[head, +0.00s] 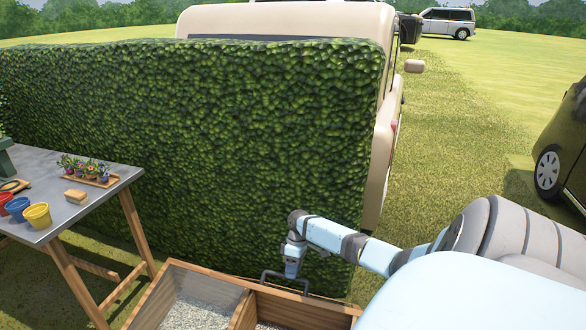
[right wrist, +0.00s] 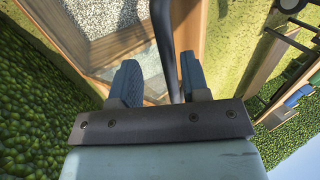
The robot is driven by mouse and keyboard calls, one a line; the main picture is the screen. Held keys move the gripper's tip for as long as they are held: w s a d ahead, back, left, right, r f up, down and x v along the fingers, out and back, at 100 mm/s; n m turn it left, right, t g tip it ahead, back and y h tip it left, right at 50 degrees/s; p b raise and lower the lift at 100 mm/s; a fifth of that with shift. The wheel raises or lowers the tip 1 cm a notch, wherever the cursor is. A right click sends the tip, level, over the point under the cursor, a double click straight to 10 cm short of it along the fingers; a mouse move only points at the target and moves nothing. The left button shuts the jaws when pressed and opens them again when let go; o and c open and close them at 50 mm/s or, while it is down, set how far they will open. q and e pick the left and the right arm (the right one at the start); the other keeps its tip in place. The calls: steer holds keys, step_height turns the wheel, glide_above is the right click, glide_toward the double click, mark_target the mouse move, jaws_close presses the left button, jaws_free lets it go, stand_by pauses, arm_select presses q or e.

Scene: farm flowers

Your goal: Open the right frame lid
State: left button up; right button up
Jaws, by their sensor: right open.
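The wooden frame box (head: 241,312) is at the bottom of the head view, cut off by the picture edge. It has a left and a right part with pale gravel inside. A dark bar handle (head: 271,275) stands at the far edge of the right part; the right frame lid is mostly cut off, so I cannot tell its angle. My right gripper (head: 291,274) points down at this handle. In the right wrist view the handle bar (right wrist: 166,45) passes between the fingers of my open right gripper (right wrist: 160,78); a gap shows beside the left finger. My left gripper is not in view.
A tall hedge (head: 220,120) stands close behind the box. At left is a metal-topped table (head: 55,185) with coloured pots (head: 37,215), a sponge-like block (head: 75,196) and a flower tray (head: 90,172). Parked vehicles stand behind and at right. Grass lies between them.

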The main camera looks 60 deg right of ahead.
steer(key=v, duration=1.1)
steer(key=shift+r, duration=0.35)
steer(key=shift+d, duration=0.1)
